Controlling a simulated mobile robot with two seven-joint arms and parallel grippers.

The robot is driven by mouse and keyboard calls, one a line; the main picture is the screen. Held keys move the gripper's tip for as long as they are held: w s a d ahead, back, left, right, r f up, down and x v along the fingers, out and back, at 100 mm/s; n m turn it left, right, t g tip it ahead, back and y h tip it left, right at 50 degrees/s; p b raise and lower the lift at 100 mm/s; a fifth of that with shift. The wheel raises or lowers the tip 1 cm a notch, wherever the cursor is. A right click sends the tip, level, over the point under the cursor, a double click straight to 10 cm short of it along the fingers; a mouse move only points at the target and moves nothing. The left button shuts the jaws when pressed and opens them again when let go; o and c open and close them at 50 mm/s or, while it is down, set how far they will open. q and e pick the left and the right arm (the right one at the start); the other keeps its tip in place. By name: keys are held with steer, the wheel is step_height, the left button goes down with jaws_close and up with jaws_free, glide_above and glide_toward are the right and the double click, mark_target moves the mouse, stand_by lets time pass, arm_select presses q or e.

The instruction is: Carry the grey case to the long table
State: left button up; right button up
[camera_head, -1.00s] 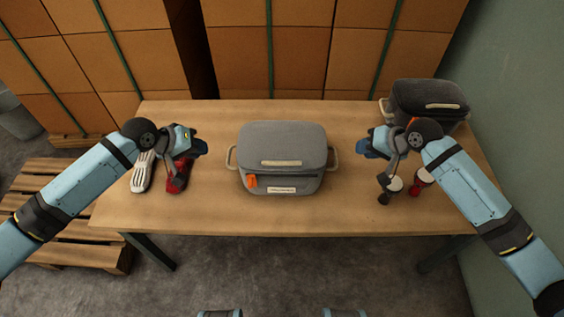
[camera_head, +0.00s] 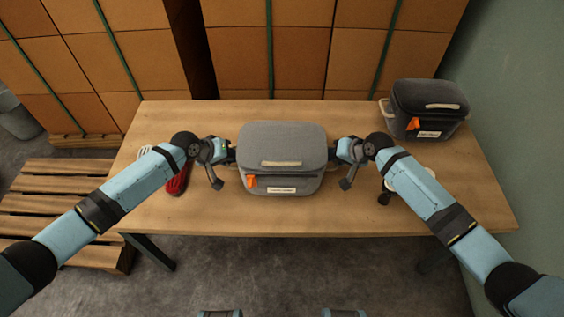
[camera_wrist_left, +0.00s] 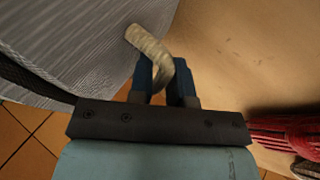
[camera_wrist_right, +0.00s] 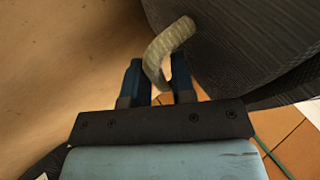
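The grey case (camera_head: 283,147) stands upright in the middle of the wooden table, with an orange tag and a pale label on its front. My left gripper (camera_head: 231,155) is at the case's left side handle. In the left wrist view this pale handle (camera_wrist_left: 150,45) passes between the two blue fingers (camera_wrist_left: 164,83). My right gripper (camera_head: 334,154) is at the right side handle. In the right wrist view that handle (camera_wrist_right: 170,42) also runs between the fingers (camera_wrist_right: 160,82). Whether the fingers clamp the handles is unclear.
A darker case (camera_head: 430,108) with an orange tag stands at the table's back right. Red shoe-like things (camera_head: 178,181) lie left of the grey case. Small objects at right are partly behind my right arm. Stacked boxes (camera_head: 240,58) stand behind; a pallet (camera_head: 62,195) is left.

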arm_select(q)
jaws_close()
arm_select(e)
jaws_close()
arm_select(q)
steer(key=shift+r, duration=0.1)
arm_select(e)
steer(key=shift+r, duration=0.1)
